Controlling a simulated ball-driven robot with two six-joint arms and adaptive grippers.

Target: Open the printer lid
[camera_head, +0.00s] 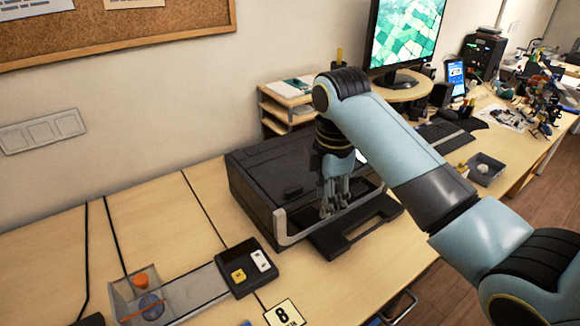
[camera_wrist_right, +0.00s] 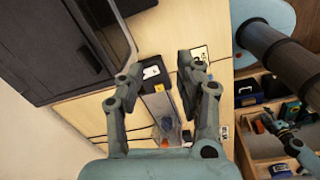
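The dark printer (camera_head: 262,180) stands on the desk against the wall, its top lying flat. A grey bar-shaped handle (camera_head: 290,232) runs along its front, and a black tray (camera_head: 325,245) sticks out below it. My right gripper (camera_head: 335,208) points down at the printer's front, beside the handle; my arm hides part of the printer. Whether the fingers touch the handle cannot be told. In the right wrist view the right gripper (camera_wrist_right: 160,72) is open, with nothing clearly held, and the printer (camera_wrist_right: 45,45) is at upper left.
A monitor (camera_head: 408,30) and a keyboard (camera_head: 440,132) stand to the right. An open drawer with items (camera_wrist_right: 265,145) shows in the wrist view.

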